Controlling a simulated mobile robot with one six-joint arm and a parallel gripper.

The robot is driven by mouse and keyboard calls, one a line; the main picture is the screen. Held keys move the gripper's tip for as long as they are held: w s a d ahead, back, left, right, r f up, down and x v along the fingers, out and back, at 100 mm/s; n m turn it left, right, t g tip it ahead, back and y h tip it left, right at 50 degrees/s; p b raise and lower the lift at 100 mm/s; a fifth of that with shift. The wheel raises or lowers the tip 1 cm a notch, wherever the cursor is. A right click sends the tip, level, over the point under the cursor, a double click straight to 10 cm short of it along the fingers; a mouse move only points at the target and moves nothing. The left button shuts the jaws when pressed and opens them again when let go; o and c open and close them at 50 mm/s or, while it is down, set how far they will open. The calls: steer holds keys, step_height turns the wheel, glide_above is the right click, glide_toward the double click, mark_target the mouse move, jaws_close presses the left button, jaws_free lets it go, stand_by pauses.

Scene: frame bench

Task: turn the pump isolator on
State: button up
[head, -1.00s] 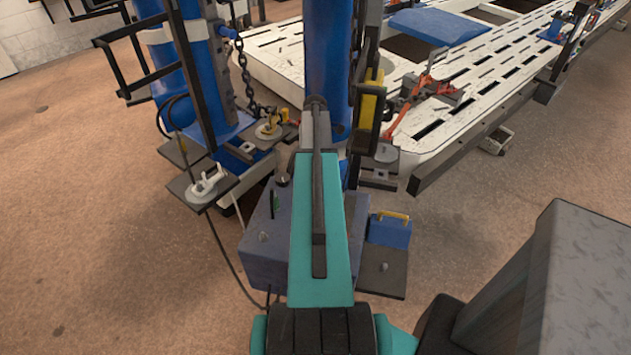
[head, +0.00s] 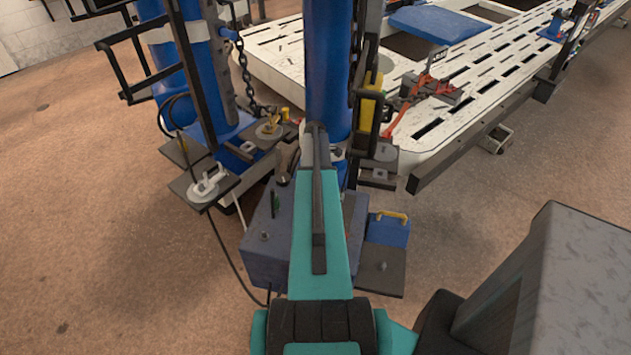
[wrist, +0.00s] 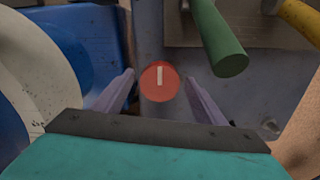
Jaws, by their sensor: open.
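The pump isolator appears as a round red knob (wrist: 160,81) with a white mark that stands about upright, on a grey-blue panel (wrist: 150,35) in the wrist view. My gripper (wrist: 159,84) is open, with one finger on each side of the knob. I cannot tell whether the fingers touch it. In the head view the gripper and knob are hidden behind my teal arm, which reaches over a grey-blue box (head: 262,250).
A green handle (wrist: 222,50) sticks out close above right of the knob, with a yellow handle (wrist: 302,18) beyond it. A blue-and-white round thing (wrist: 35,85) is at left. Blue posts (head: 328,60) and a white slotted bench (head: 480,90) stand ahead.

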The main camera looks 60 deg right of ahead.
steer(key=shift+f, duration=0.1)
steer(key=c, duration=1)
steer(key=shift+c, duration=0.2)
